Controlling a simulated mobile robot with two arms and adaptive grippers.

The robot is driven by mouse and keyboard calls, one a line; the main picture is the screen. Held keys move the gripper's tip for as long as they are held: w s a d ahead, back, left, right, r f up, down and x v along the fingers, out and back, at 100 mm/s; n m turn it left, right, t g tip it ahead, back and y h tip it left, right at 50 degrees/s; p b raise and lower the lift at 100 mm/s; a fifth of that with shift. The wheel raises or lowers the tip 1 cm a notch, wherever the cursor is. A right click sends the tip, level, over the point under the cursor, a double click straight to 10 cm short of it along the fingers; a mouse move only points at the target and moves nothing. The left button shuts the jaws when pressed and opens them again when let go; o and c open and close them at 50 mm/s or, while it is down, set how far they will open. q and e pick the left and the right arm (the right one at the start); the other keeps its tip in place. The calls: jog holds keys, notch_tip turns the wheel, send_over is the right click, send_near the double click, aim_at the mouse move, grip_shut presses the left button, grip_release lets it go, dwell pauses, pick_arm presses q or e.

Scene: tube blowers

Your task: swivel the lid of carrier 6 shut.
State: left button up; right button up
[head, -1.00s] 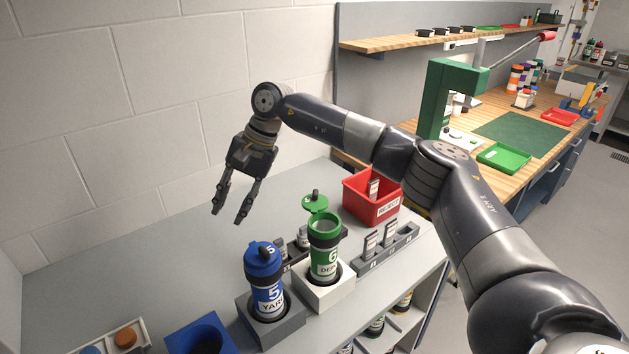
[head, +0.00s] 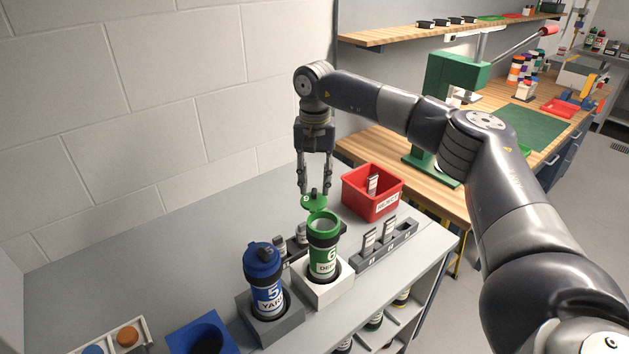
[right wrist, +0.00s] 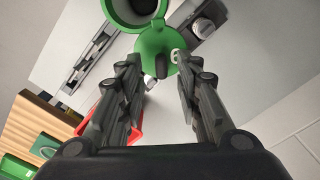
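Carrier 6 (head: 323,252) is a green and white cylinder standing upright in a white block (head: 322,290). Its mouth is open. Its round green lid (head: 316,203) is swung out to the far side of the mouth, with a dark knob on top. My right gripper (head: 314,190) points down above and around the lid's knob, fingers apart. In the right wrist view the lid (right wrist: 150,42) lies just beyond the open fingertips (right wrist: 157,68), and the carrier's open mouth (right wrist: 128,12) is at the top. I cannot tell whether the fingers touch the knob. My left gripper is not in view.
Blue carrier 5 (head: 263,279) stands capped in a grey block (head: 282,325) to the left. A red bin (head: 358,201) is behind right. A grey rack (head: 383,254) holding labelled pieces stands right of carrier 6. The counter to the left rear is clear.

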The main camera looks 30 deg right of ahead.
jog(key=shift+a+f, duration=0.1)
jog(key=shift+f, duration=0.75)
grip_shut()
